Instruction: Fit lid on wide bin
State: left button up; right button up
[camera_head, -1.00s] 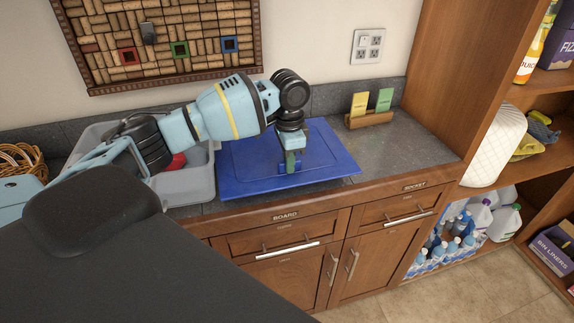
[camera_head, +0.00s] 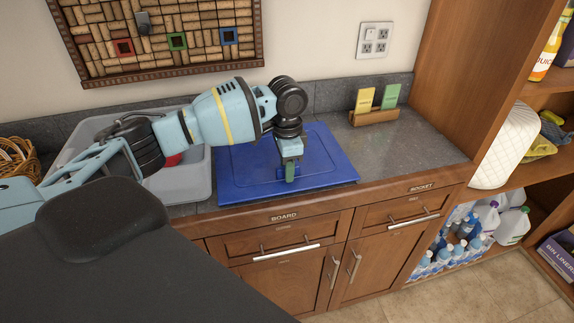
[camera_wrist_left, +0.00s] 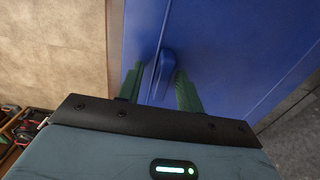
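The flat blue lid (camera_head: 325,168) lies on the counter, right of the bin. Its raised blue handle (camera_wrist_left: 163,72) shows in the left wrist view between my two green fingers. My left gripper (camera_head: 290,172) points down over the lid's middle; it also shows in the left wrist view (camera_wrist_left: 160,82). Its fingers are apart, with a visible gap on the handle's left side; contact on the right cannot be told. The wide grey bin (camera_head: 188,188) stands open on the counter, left of the lid, partly behind my left arm. Something red (camera_head: 173,160) is inside it. My right gripper is not in view.
A wicker basket (camera_head: 18,160) stands left of the bin. A wooden holder (camera_head: 373,118) with two cards stands at the counter's back right. A tall shelf unit (camera_head: 455,75) bounds the right end. The counter (camera_head: 410,145) is clear between lid and shelf.

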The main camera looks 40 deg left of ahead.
pick_arm(q)
jog(key=shift+w, duration=0.1)
jog(key=shift+r, duration=0.2)
notch_tip(320, 180, up, 12)
jog(key=shift+f+p, duration=0.2)
jog(key=shift+p, duration=0.1)
jog(key=shift+o, duration=0.4)
